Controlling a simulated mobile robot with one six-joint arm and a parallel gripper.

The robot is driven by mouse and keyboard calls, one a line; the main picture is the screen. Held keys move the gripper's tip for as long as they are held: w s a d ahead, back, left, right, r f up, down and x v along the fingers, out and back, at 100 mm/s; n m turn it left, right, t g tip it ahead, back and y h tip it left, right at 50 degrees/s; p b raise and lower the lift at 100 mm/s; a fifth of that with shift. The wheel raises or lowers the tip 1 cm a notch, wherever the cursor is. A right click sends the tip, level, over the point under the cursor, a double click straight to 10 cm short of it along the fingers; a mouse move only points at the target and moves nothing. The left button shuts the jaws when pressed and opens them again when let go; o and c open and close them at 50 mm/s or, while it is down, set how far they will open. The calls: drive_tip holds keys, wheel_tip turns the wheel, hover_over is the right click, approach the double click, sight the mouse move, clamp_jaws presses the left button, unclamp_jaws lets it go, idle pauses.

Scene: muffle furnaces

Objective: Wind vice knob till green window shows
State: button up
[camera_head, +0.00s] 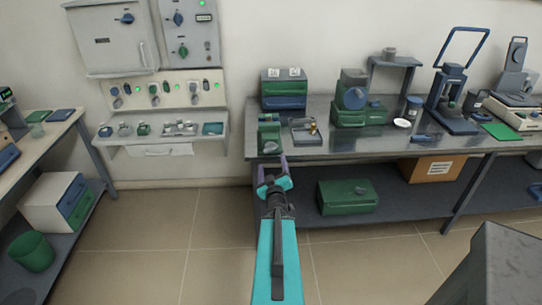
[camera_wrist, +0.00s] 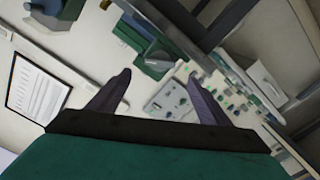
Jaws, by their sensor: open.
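A small green block-like device (camera_head: 268,136), which looks like the vice, stands at the front left corner of the metal bench. In the wrist view a green body with a dark round knob (camera_wrist: 156,62) lies just past my fingertips; it looks like the same vice. My gripper (camera_head: 272,164) is in front of the bench edge, just below the vice in the head view. Its two dark fingers (camera_wrist: 159,76) are spread apart with nothing between them, and the knob appears between their tips, still apart from them. I cannot make out a green window in either view.
A tray with small metal parts (camera_head: 306,132) sits right of the vice. A green machine with a blue dial (camera_head: 353,98) and a blue-and-green drawer box (camera_head: 284,88) stand behind. A green case (camera_head: 347,196) is on the lower shelf. The floor left of my arm is clear.

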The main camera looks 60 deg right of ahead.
sight(270, 149)
drive_tip(key=b+x, duration=0.1)
drive_tip(key=b, duration=0.1)
drive_tip(key=shift+w+d+f+b, duration=0.15)
drive_tip(key=shift+w+d+b, duration=0.1)
drive_tip(key=shift+b, duration=0.1)
drive_tip(key=b, duration=0.2)
drive_tip(key=shift+w+d+b, duration=0.25)
drive_tip(key=shift+d+b, duration=0.1)
drive_tip(key=d+b, duration=0.1)
drive_tip(key=b, duration=0.6)
drive_tip(key=shift+w+d, duration=0.15)
drive_tip(key=shift+w, duration=0.2)
drive_tip(key=shift+p+x, duration=0.4)
drive_tip(key=shift+x, duration=2.35)
